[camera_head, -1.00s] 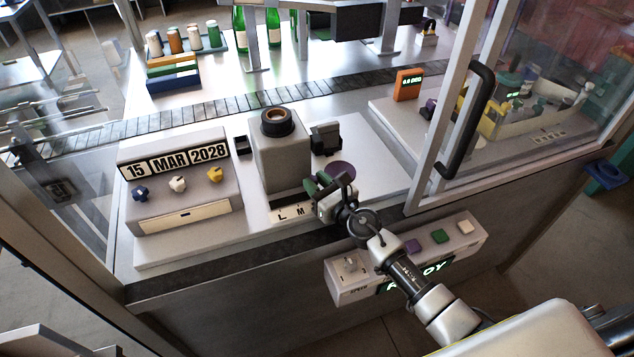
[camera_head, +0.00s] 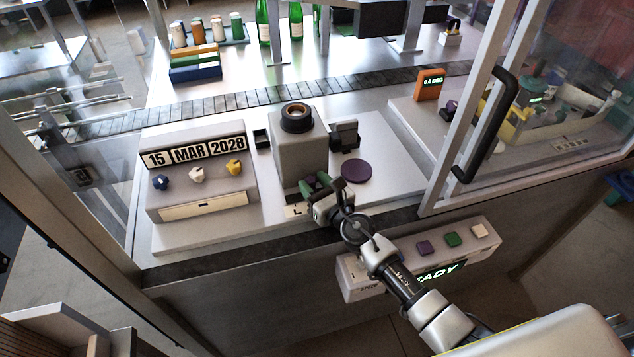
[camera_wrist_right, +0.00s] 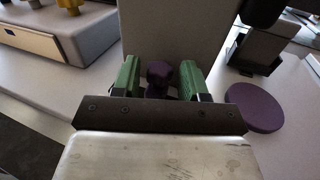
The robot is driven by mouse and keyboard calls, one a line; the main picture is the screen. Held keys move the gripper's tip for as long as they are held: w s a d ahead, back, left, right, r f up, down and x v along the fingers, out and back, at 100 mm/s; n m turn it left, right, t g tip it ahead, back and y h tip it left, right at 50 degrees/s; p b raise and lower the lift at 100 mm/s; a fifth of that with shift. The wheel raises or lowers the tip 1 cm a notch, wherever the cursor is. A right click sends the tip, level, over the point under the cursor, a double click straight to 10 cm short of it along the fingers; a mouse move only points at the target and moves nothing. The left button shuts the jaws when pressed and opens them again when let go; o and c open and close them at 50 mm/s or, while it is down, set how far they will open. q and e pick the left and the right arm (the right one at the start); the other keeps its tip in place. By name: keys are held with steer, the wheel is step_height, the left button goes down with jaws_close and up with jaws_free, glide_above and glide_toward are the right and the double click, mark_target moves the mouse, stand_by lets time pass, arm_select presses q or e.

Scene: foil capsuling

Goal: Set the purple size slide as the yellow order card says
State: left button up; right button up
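The purple slide knob (camera_wrist_right: 158,75) stands at the foot of the grey press block (camera_head: 300,145). It shows between the two green fingers of my right gripper (camera_wrist_right: 160,78) in the right wrist view, with a gap on each side. My right gripper (camera_head: 317,185) is open around the knob, low in front of the block. It hides the knob and part of the white size scale (camera_head: 296,210) in the head view; only the letter L is readable. I cannot make out the yellow order card. My left gripper is not in view.
A purple disc (camera_head: 357,172) lies right of the block, near a black bracket (camera_head: 344,136). The date unit (camera_head: 200,175), reading 15 MAR 2028, stands left with three knobs. A button box (camera_head: 425,255) is below the bench edge. A glass door with a black handle (camera_head: 487,125) is at right.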

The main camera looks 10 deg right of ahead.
steer(key=shift+o, duration=0.8)
steer(key=v, duration=1)
steer(key=shift+s, duration=0.15)
steer(key=shift+s+d+r, duration=0.1)
steer(key=shift+s, duration=0.15)
